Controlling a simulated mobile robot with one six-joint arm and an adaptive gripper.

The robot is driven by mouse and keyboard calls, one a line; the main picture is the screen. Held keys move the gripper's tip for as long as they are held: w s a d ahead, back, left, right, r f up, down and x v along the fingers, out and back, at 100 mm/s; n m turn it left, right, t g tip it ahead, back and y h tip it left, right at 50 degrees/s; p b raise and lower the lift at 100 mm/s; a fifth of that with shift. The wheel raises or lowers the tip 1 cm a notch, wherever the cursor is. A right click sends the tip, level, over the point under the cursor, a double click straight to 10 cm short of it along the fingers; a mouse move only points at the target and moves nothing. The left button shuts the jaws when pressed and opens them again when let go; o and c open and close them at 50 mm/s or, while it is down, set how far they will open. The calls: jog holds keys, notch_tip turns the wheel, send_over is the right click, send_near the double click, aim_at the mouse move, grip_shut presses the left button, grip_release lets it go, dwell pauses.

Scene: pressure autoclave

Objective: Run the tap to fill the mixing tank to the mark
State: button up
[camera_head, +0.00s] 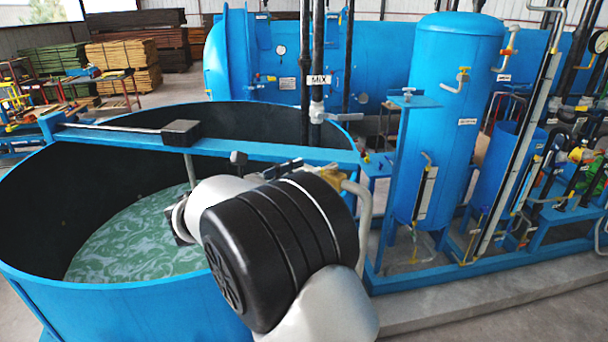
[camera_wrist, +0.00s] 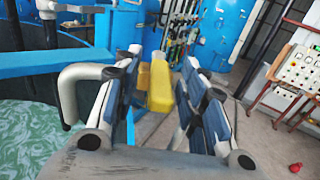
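The mixing tank (camera_head: 110,310) is a big round blue tub with a dark inner wall, at the left of the head view. Swirling green liquid (camera_head: 140,235) lies in it, well below the rim. In the wrist view the pale bent tap pipe (camera_wrist: 85,75) stands left of my gripper, beside the liquid. A yellow tap handle (camera_wrist: 160,85) shows between my gripper's fingers (camera_wrist: 160,100). The fingers are apart; I cannot tell whether either touches it. In the head view my arm hides most of the gripper. I cannot make out a fill mark.
A blue beam (camera_head: 250,149) crosses the tank, with a black box (camera_head: 181,132) and thin rod on it. A pipe labelled MIX (camera_head: 318,80) stands behind. A blue upright vessel (camera_head: 450,120) and valves stand right. A control panel (camera_wrist: 298,72) stands right in the wrist view.

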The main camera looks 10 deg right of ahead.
jog(key=v, duration=1.1)
jog(key=shift+r, duration=0.1)
dwell(0.7)
jog(key=s+d+f+m+g+y+b, duration=0.3)
jog(key=s+d+f+m+b, duration=0.3)
jog(key=d, duration=0.3)
jog(key=s+d+f+m+g+y+b, duration=0.35)
jog(key=s+d+f, duration=0.25)
jog(key=s+d, duration=0.25)
jog(key=s+a+f+m+t+y+b, duration=0.2)
jog(key=s+a+f+m+y+b, duration=0.2)
jog(key=s+f+m+y+b, duration=0.5)
jog(key=s+f+m+b, duration=0.1)
jog(key=s+f+m, duration=0.4)
jog(key=s+f, duration=0.2)
jog(key=shift+s+f+b, duration=0.35)
jog(key=shift+s+b, duration=0.05)
jog(key=shift+s, duration=0.15)
jog(key=shift+c, duration=0.5)
